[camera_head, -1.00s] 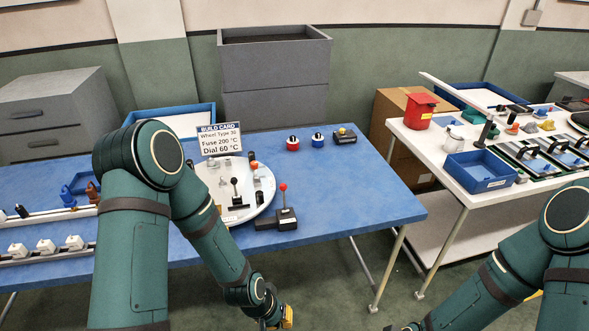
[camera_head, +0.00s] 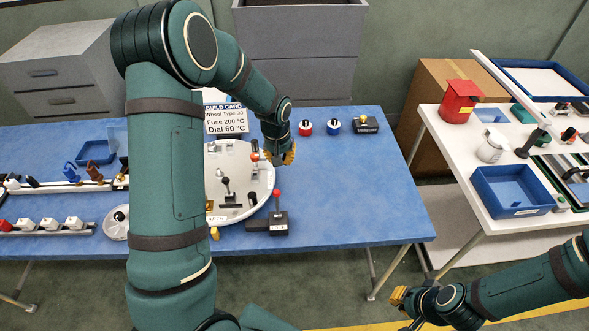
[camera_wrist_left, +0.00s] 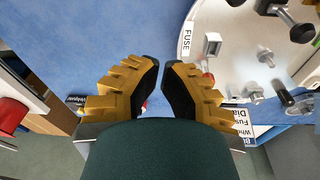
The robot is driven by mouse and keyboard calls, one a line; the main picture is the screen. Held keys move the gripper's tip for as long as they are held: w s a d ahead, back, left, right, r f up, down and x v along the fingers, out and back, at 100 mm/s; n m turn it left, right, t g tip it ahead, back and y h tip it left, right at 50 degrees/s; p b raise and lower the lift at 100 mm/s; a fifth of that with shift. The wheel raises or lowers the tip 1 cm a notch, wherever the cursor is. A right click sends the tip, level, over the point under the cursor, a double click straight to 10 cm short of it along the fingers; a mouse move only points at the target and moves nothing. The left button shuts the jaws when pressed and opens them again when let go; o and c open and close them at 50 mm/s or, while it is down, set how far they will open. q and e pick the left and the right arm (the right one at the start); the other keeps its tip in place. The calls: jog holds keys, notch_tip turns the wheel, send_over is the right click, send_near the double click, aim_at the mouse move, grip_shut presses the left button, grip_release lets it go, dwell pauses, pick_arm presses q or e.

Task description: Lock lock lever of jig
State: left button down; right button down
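The jig is a round white plate (camera_head: 240,203) on the blue table; its edge also shows in the left wrist view (camera_wrist_left: 200,40). A lever with a black knob (camera_head: 226,182) stands on it, and a dark-knobbed lever shows in the left wrist view (camera_wrist_left: 300,32). Which lever is the lock lever I cannot tell. My left gripper (camera_head: 283,155) is above the table by the plate's right rim. In the left wrist view its fingers (camera_wrist_left: 161,66) are slightly apart, with nothing between their tips. My right gripper (camera_head: 400,297) is low, off the table's front; its opening is unclear.
A dark block (camera_head: 267,224) with a red-knobbed lever stands beside the plate. A build card (camera_head: 226,119) stands behind it. Red (camera_head: 305,127) and blue (camera_head: 333,125) knobs sit at the back. The table's right side is clear. A white table (camera_head: 450,180) stands right.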

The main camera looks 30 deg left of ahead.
aim_at(277, 204)
pick_arm(q)
jog(key=shift+a+r, duration=0.15)
jog(key=shift+r, duration=0.1)
notch_tip(277, 204, down, 9)
jog(key=s+d+p, duration=0.1)
jog(key=s, duration=0.1)
dwell(0.7)
jog(key=shift+d+f, duration=0.1)
